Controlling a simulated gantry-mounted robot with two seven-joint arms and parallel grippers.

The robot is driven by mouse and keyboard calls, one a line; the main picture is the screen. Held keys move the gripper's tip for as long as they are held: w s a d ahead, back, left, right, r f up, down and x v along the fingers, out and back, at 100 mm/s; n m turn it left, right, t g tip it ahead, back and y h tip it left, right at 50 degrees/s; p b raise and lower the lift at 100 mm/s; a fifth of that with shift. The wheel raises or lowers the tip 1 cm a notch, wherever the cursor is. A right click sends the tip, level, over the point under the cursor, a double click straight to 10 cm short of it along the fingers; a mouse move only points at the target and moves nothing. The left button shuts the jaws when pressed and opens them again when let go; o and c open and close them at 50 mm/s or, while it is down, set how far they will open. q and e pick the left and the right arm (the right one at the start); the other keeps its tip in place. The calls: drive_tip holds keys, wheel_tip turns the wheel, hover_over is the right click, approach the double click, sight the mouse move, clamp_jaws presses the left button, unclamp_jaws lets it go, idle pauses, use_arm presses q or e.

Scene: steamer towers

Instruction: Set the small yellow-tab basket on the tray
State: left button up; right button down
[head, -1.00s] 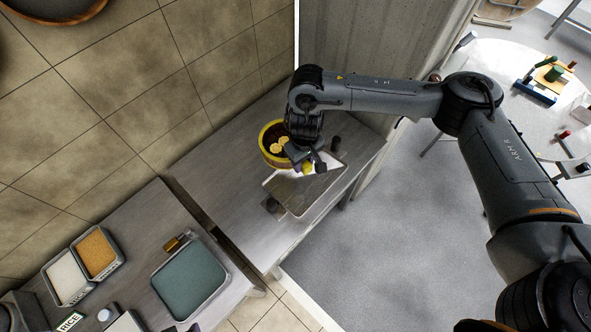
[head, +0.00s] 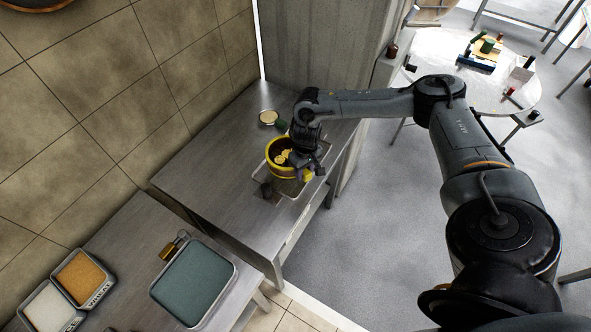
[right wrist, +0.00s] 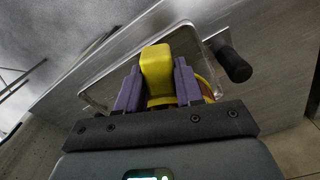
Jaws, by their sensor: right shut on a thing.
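The small basket (head: 283,157) has a yellow rim, a dark inside and several pale yellow pieces in it. My right gripper (head: 306,174) is shut on its yellow tab, at the basket's right side. In the right wrist view the tab (right wrist: 157,70) sits between the two purple fingers of my right gripper (right wrist: 158,88). The basket looks upright and is over the metal tray (head: 287,197), covering much of it. I cannot tell whether its bottom touches the tray. The tray's rim also shows in the right wrist view (right wrist: 88,98). My left gripper is not in view.
The tray is on a grey metal table (head: 215,180) with bare surface to the left. A round tan-topped item (head: 268,117) and a small green item stand behind the basket. A dark cylinder (right wrist: 235,65) is beside the tray. A nearer counter holds a teal-filled pan (head: 193,283).

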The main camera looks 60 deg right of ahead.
sight(303, 188)
drive_tip(key=shift+r, duration=0.1)
drive_tip(key=shift+p, duration=0.55)
wheel_tip(303, 188, down, 3)
drive_tip(key=shift+b, duration=0.35)
drive_tip(key=shift+f+b, duration=0.3)
drive_tip(key=shift+f, duration=1.2)
drive_tip(key=shift+f, duration=0.15)
